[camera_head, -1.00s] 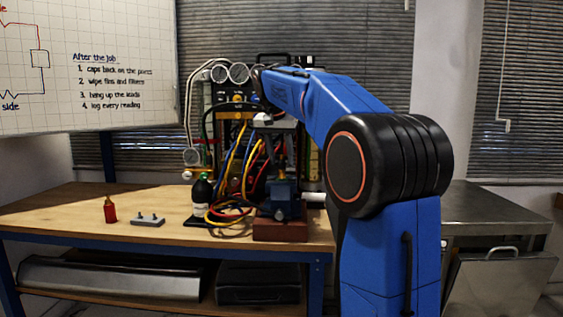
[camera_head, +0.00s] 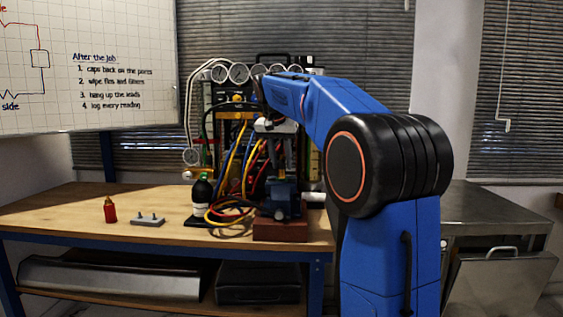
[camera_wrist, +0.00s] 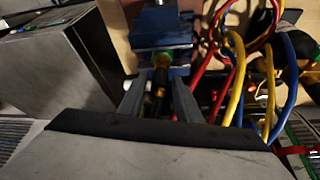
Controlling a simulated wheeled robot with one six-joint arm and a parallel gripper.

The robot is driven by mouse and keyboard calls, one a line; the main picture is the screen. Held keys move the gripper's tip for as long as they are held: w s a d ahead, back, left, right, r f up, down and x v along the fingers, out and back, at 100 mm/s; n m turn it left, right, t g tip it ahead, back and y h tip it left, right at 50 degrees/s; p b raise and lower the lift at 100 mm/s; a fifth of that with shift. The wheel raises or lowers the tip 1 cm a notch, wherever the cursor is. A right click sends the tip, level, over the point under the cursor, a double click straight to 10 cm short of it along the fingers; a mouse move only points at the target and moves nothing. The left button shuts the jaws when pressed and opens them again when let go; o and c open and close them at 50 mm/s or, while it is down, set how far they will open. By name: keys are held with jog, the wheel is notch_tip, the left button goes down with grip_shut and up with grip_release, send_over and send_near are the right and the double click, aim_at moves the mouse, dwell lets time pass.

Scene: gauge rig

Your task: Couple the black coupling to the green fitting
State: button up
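A blue vise (camera_head: 283,201) stands on a red-brown block near the bench's front edge. It also shows at the top of the wrist view (camera_wrist: 165,28). A small brass-and-black piece (camera_wrist: 160,74) shows against the vise jaws, roughly upright; I cannot tell if it is the black coupling. Only a faint green tint shows beside it, so I cannot pick out the green fitting. My gripper (camera_wrist: 158,92) is above the vise, its two grey fingers apart on either side of the piece, with dark gaps visible. In the head view the fingers are dark and partly lost against the hoses.
Red, yellow and blue hoses (camera_wrist: 238,80) hang close to the right of my fingers in the wrist view. A gauge panel (camera_head: 238,73) stands behind. The bench's left half is mostly clear.

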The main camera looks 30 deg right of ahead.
jog(key=o, duration=0.6)
jog(key=v, duration=1.7)
jog(key=shift+a+r, duration=0.1)
jog(key=shift+r, duration=0.1)
jog(key=shift+s+f, duration=0.1)
jog(key=s+a+f+n+y, duration=0.1)
jog(key=s+a+f+n, duration=0.2)
jog(key=s+f, duration=0.8)
jog(key=s+a+f+n+t+y, duration=0.1)
jog(key=s+a+f+n, duration=0.2)
jog(key=s+f, duration=0.9)
jog(key=s+a+f+n+y, duration=0.1)
jog(key=s+a+f+n, duration=0.2)
jog(key=f, duration=1.9)
jog(key=shift+s+a+f+n+t, duration=0.15)
jog(key=shift+s+a, duration=0.6)
jog(key=shift+s, duration=0.8)
jog(key=shift+s+a+r+n+t, duration=0.1)
jog(key=shift+s+a, duration=0.6)
jog(key=shift+s, duration=0.85)
jog(key=shift+s+a+f+n+t, duration=0.15)
jog(key=shift+s+a, duration=0.6)
jog(key=shift+s, duration=0.8)
